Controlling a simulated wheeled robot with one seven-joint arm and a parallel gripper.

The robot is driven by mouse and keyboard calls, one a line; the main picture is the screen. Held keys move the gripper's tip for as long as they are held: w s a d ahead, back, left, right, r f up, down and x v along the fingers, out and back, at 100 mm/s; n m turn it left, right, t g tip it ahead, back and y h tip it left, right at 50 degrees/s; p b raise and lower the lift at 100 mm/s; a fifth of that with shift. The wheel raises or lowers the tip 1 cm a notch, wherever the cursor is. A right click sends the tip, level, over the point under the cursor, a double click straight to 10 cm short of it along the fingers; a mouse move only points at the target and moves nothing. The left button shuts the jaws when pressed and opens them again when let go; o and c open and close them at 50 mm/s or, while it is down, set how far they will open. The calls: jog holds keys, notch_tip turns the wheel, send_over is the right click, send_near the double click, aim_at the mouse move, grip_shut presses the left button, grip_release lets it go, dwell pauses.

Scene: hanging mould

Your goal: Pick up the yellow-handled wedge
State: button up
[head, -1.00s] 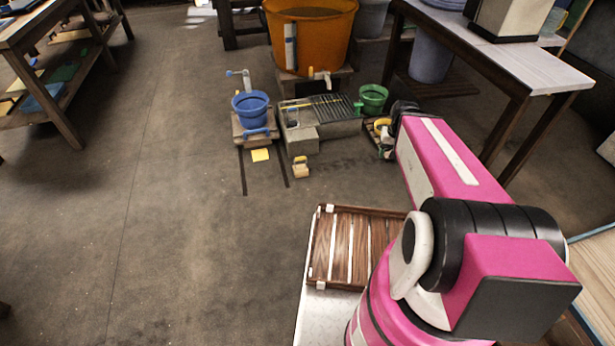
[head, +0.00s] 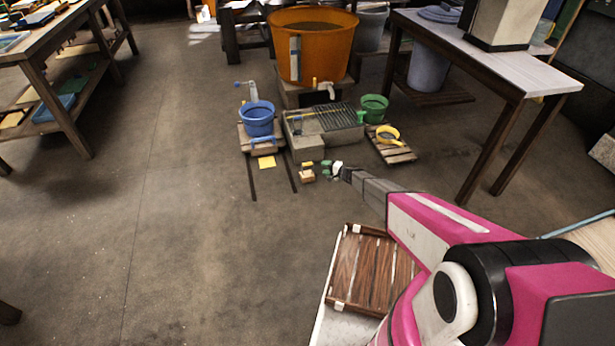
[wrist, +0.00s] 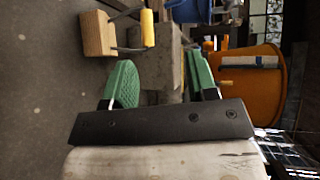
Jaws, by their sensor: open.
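The yellow-handled wedge is a small wooden block (head: 307,175) with a yellow grip (head: 308,164), standing on the floor in front of the grey stone blocks. In the wrist view, its wooden block (wrist: 98,33) and yellow handle (wrist: 148,28) show at the upper left, joined by metal arms. My gripper (head: 331,170) is just right of the wedge in the head view. Its two green-padded fingers are spread apart in the wrist view (wrist: 163,78), with nothing held between them. The wedge lies beyond the left finger, outside the gap.
Stone blocks (head: 308,146) with a grate, a blue bucket (head: 257,119), a green bucket (head: 374,108) and an orange tub (head: 312,45) stand behind. A small pallet (head: 396,153) with a yellow ring-shaped thing is to the right.

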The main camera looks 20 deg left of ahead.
jog(key=m+t, duration=0.1)
send_near(307, 164)
jog(key=f, duration=0.1)
jog(key=x, duration=1)
jog(key=shift+w, duration=0.45)
jog(key=shift+r, duration=0.1)
grip_shut()
